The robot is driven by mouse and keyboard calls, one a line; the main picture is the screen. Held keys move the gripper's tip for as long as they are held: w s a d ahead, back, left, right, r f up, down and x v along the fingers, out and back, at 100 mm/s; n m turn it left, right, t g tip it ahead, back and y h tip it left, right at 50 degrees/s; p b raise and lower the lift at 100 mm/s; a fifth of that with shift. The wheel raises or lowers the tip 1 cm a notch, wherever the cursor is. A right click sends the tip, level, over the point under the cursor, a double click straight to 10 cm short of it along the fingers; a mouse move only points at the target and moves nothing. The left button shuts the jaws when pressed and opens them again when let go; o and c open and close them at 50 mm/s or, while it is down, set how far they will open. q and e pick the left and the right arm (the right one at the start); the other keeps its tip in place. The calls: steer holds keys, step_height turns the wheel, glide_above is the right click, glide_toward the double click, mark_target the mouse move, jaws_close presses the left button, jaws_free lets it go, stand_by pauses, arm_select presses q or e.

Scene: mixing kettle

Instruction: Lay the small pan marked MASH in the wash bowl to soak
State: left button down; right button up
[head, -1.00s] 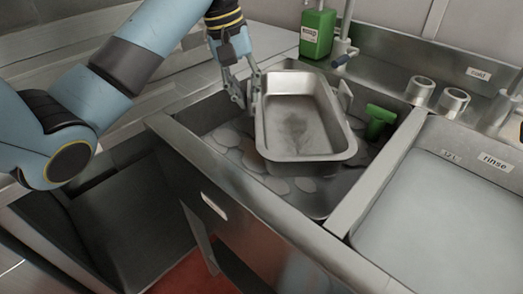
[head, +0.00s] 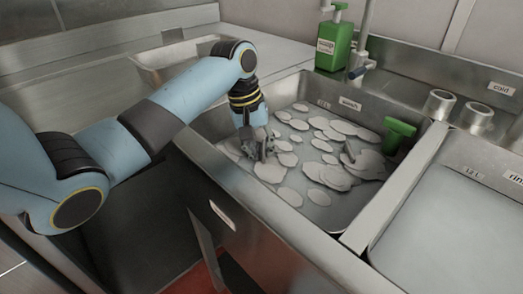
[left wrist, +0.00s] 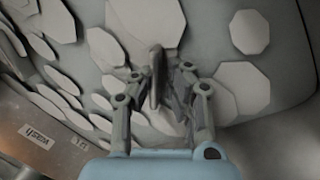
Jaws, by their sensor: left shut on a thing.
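The wash bowl (head: 318,212) is a steel basin labelled wash, holding water with many pale flat foam patches. My left gripper (head: 262,150) is low in its left part, among the foam. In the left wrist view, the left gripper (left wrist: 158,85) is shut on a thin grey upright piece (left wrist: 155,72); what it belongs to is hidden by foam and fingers. No MASH marking is readable. A rectangular steel pan (head: 172,52) sits on the counter at the back left, partly behind my left arm. My right gripper is not in view.
A grey upright piece (head: 350,156) sticks out of the foam at the bowl's right. A green object (head: 398,134) is at the bowl's right wall. A green soap bottle (head: 333,45) and a tap stand behind. The rinse bowl (head: 445,215) adjoins at right.

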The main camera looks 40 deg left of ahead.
arm_select(q)
steer(key=c, duration=1.8)
jaws_free()
steer(key=shift+c, duration=0.2)
steer(key=o, duration=0.4)
steer(key=p+v, duration=0.2)
steer(key=v, duration=1)
steer(key=shift+p, duration=0.3)
